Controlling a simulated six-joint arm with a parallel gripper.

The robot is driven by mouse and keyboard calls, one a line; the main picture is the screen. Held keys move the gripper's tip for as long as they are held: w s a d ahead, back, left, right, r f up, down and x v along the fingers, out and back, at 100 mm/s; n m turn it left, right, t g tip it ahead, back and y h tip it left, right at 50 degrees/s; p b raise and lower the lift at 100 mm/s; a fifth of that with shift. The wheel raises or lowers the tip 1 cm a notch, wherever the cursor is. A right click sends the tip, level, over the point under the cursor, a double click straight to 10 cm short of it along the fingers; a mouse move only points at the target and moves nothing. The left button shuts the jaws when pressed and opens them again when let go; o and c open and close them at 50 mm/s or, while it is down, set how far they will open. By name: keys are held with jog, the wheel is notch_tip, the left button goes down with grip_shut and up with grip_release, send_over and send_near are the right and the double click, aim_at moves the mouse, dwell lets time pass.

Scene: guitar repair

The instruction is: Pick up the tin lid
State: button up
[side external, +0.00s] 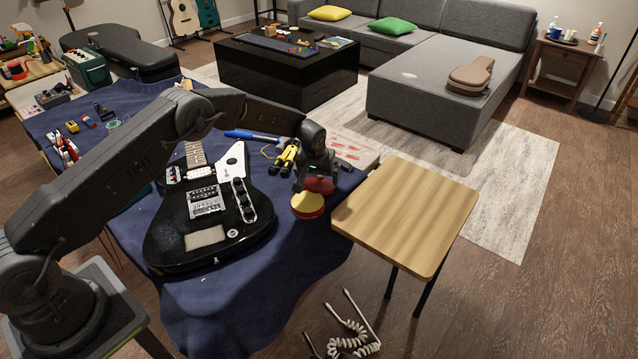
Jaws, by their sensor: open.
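A round red tin (307,206) with a yellow top face sits near the right edge of the blue cloth. A dark red round piece (321,186), which looks like the tin lid, shows just behind and above the tin, partly covered by my gripper. My gripper (316,186) points down right at this red piece, with its jaws open. The fingertips are small and dark here, and I cannot tell whether they touch the lid.
A black electric guitar (205,235) lies left of the tin on the blue cloth (255,290). Yellow-black pliers (287,157) and a blue pen-like tool (252,135) lie behind. A wooden stool (405,215) stands at the right, its top clear. A coiled cable (350,335) is below.

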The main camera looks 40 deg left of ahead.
jog(key=shift+w+f, duration=0.1)
jog(key=shift+f, duration=0.3)
